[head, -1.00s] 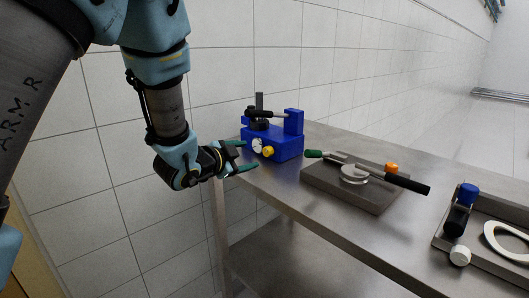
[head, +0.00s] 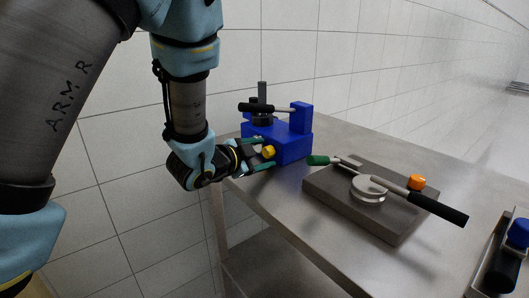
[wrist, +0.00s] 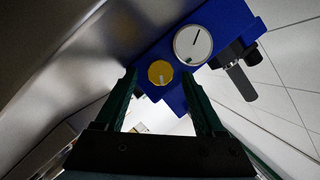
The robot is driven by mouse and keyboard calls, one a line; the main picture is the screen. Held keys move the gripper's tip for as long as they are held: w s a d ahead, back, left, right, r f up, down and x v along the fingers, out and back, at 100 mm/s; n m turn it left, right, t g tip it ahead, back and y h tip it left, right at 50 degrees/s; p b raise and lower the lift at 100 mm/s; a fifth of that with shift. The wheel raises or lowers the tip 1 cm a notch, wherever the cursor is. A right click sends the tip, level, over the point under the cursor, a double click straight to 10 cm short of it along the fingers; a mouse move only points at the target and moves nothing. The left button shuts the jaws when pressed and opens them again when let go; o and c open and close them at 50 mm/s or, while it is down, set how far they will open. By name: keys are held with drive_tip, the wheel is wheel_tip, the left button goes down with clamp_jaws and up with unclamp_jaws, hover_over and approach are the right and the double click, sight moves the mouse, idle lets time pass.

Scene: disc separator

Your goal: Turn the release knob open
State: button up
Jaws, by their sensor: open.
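The blue device (head: 282,142) stands at the left end of the steel table. In the wrist view its front face (wrist: 222,20) carries a round yellow knob (wrist: 160,72) with a pale line and a larger white dial (wrist: 193,45) with a dark line and a small green mark. I cannot tell which is the release knob. My gripper (head: 262,153) is open, its green fingers pointing at this face. In the wrist view the yellow knob lies between the fingertips (wrist: 159,78); contact cannot be told. In the head view the gripper hides the white dial, while the yellow knob (head: 268,152) shows.
A black-handled lever (head: 258,107) and dark post sit atop the device. To its right, a grey plate (head: 345,210) holds a silver disc (head: 368,188), an orange knob (head: 416,182) and a long black handle (head: 437,209). A tray (head: 480,270) stands far right. Bare tabletop lies in front.

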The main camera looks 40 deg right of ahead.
clamp_jaws()
idle(0.5)
drive_tip(key=shift+r, duration=0.1)
drive_tip(key=shift+w+r+n+g+p, duration=0.15)
drive_tip(key=shift+w+n+g+p, duration=0.1)
drive_tip(key=shift+n+g+p, duration=0.65)
drive_tip(key=shift+n+g+y+p, duration=0.3)
drive_tip(key=shift+n+p, duration=0.3)
drive_tip(key=shift+n, duration=0.3)
drive_tip(key=shift+n+g, duration=0.3)
